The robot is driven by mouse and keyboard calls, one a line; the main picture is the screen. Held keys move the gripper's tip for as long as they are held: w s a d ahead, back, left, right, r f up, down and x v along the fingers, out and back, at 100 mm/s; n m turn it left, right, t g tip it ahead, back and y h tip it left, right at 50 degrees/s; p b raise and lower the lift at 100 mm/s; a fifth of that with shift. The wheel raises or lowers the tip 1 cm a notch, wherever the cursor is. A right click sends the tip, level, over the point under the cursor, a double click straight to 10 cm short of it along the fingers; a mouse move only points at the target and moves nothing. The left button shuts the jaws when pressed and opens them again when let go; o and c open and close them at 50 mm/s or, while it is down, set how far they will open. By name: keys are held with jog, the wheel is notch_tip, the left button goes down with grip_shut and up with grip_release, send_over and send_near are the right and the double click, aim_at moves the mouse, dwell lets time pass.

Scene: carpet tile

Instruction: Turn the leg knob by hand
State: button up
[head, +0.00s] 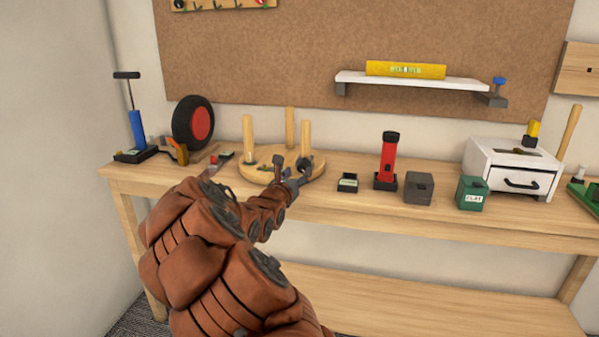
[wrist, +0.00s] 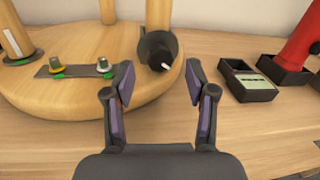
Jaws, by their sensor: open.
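A round wooden piece (head: 250,169) with upright legs, like an upturned stool, lies on the workbench. In the wrist view its rounded edge (wrist: 40,100) fills the left side. The pointer slants down to the right. My gripper (wrist: 160,83) is open and empty, its fingers spread to the left and right below the knob, apart from it. In the head view my gripper (head: 291,166) is at the stool's front right, and it partly hides that area.
A dark strip with two small knobs (wrist: 80,67) lies on the wooden piece. A small dark box (head: 347,183) and a red flashlight (head: 388,160) stand to the right. A wheel (head: 193,123) and blue pump (head: 137,131) stand left. The bench front (wrist: 270,148) is bare.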

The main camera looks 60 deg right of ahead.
jog(key=v, duration=0.9)
jog(key=shift+s, duration=0.1)
